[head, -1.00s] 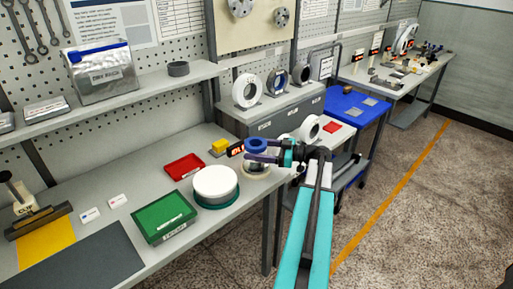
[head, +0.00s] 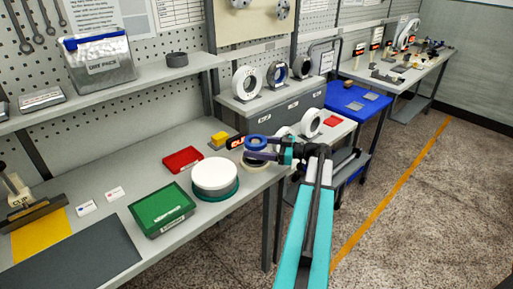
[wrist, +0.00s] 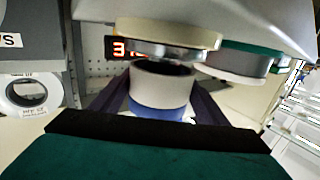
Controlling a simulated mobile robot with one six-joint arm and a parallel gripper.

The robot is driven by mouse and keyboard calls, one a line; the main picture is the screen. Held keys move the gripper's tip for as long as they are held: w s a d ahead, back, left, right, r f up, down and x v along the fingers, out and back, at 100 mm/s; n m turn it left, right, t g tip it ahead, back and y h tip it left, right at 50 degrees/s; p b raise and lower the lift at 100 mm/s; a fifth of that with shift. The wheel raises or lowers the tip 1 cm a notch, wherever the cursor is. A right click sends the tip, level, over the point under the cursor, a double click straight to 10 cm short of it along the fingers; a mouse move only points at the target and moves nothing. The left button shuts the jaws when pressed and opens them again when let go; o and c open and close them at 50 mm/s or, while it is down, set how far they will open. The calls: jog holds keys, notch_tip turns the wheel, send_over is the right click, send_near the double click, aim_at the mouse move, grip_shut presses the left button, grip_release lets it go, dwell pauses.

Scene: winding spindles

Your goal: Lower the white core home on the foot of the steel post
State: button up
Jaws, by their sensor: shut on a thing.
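My gripper (head: 262,150) is shut on the white core, which shows in the wrist view as a short white tube (wrist: 160,90) with a blue end (wrist: 157,113). In the head view its blue end (head: 257,141) faces up. In the wrist view, dark fingers flank the core, and its open dark end faces a steel disc on a cream round base (wrist: 165,32). The cream base also shows under my gripper in the head view (head: 257,164). The steel post itself is hidden. I cannot tell whether the core touches the steel foot.
A yellow block and a small red-lettered display (head: 237,142) are close behind. White rings stand on the grey cabinet (head: 290,97).

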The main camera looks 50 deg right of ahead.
jog(key=shift+f+b, duration=0.7)
jog(key=shift+b, duration=0.05)
jog(key=o, duration=1.1)
jog(key=b+v, duration=0.2)
jog(key=v, duration=1.2)
jog(key=shift+f+b, duration=0.1)
jog(key=shift+b, duration=0.3)
